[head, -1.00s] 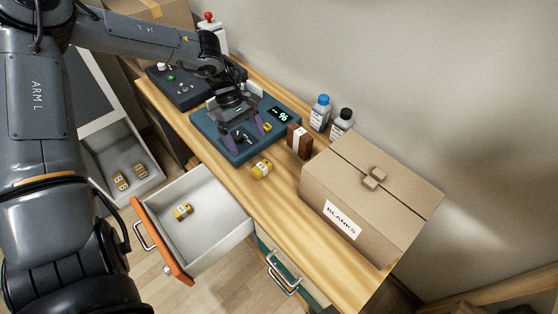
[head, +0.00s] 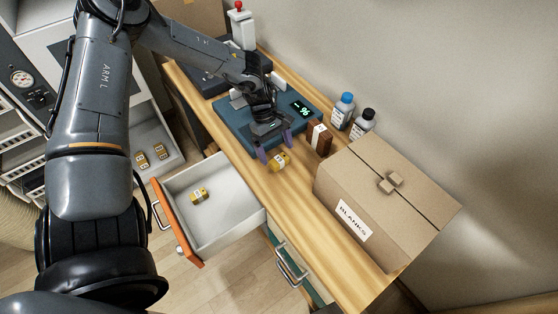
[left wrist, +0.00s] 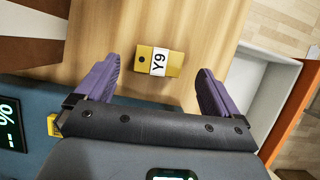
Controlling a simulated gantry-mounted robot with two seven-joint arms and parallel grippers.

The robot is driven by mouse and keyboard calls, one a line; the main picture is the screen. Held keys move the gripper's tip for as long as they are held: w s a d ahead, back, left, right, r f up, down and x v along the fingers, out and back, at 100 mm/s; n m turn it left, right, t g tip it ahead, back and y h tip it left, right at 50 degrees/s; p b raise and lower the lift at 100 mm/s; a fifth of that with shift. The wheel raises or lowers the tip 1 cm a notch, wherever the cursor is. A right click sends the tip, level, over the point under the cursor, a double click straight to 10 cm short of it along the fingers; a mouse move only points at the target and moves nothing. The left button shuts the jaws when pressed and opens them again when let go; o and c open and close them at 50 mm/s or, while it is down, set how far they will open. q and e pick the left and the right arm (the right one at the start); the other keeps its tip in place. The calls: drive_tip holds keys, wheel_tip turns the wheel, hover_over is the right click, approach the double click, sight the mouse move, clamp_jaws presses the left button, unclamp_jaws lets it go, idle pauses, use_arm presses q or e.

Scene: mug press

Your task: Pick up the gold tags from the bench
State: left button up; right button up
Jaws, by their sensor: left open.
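A gold tag (head: 279,160) with a white label lies on the wooden bench (head: 292,204), in front of the teal device. In the left wrist view this tag (left wrist: 174,64) reads "Y9". A second gold piece (left wrist: 53,125) shows partly at the teal device in the left wrist view, behind the gripper's edge. Another gold tag (head: 199,195) lies in the open drawer. My right gripper is not in view.
The teal device (head: 232,121) has a lit display. A brown block (head: 319,138), two bottles (head: 342,111) and a cardboard box (head: 385,200) marked "BLANKS" stand to the right. The orange-fronted drawer (head: 178,230) juts out. More gold tags (head: 142,159) lie in a grey bin at left.

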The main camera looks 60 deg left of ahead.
sight(279, 162)
use_arm(q)
drive_tip(key=shift+x, duration=1.5)
drive_tip(key=c, duration=1.2)
